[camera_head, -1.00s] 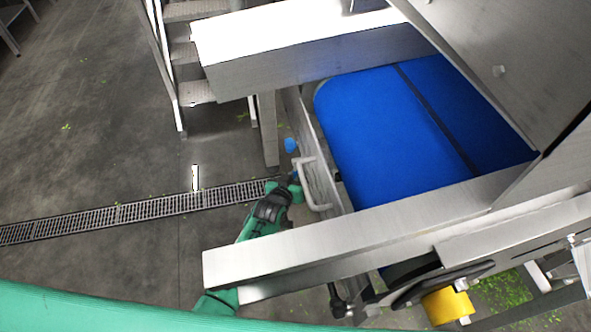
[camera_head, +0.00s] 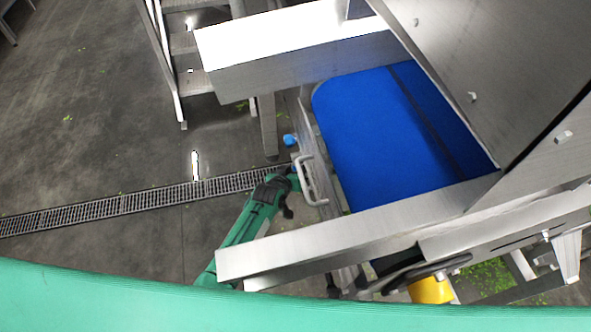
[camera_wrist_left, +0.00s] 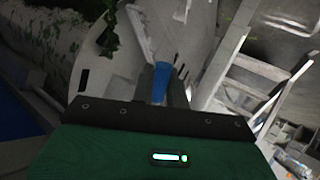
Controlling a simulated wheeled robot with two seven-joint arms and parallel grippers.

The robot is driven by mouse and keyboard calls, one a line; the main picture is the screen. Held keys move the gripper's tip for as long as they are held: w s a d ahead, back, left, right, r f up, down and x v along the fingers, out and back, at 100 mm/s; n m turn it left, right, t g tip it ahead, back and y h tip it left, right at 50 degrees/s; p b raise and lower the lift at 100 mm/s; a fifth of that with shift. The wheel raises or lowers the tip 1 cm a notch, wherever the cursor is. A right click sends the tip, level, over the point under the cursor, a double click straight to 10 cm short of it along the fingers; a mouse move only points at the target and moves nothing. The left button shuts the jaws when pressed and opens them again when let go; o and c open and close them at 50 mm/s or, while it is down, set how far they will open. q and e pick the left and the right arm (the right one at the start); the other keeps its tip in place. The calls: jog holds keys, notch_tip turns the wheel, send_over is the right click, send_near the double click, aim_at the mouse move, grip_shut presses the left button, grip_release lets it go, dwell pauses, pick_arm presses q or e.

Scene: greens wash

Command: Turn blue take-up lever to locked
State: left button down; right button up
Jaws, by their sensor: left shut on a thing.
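The blue lever (camera_wrist_left: 160,76) shows in the left wrist view as a short blue bar between the two dark fingers of my left gripper (camera_wrist_left: 161,88). The fingers are shut on it. In the head view my left gripper (camera_head: 294,171) is at the outer side of the conveyor frame, beside a pale loop handle (camera_head: 311,181). The fingers and the lever's pivot are too small or hidden to make out there. A small blue knob (camera_head: 290,140) shows just beyond the gripper. My right gripper is not in view.
The steel conveyor frame (camera_head: 340,232) with its blue belt (camera_head: 385,140) fills the right side. A yellow part (camera_head: 431,290) is underneath. Metal steps (camera_head: 190,80) stand behind. A floor drain (camera_head: 130,202) crosses the open floor at left.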

pick_arm(q)
jog(key=c, duration=1.5)
grip_release()
jog(key=shift+s, duration=0.1)
jog(key=v, duration=1.3)
jog(key=shift+s+a+r, duration=0.15)
jog(key=shift+s, duration=0.1)
